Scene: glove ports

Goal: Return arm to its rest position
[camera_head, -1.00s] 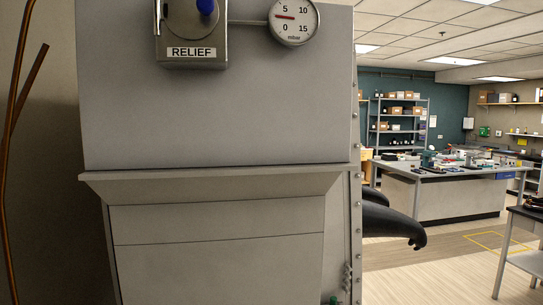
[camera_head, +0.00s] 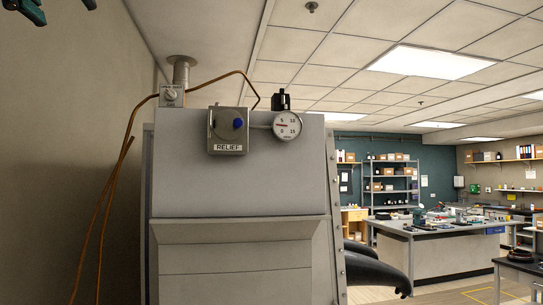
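Part of my gripper (camera_head: 66,10), dark with teal parts, shows at the top left corner, cut off by the picture's edge. Two of its finger parts are visible with a gap between them and nothing in the gap. It is high up, to the left of the grey glove-port cabinet (camera_head: 240,185) and apart from it. The rest of my arm is out of view.
The cabinet carries a RELIEF box (camera_head: 228,142) with a blue knob and a round pressure gauge (camera_head: 287,125). A copper tube (camera_head: 112,190) runs up its left side. A black glove (camera_head: 375,268) sticks out at the right. A workbench (camera_head: 440,255) stands beyond, with open floor before it.

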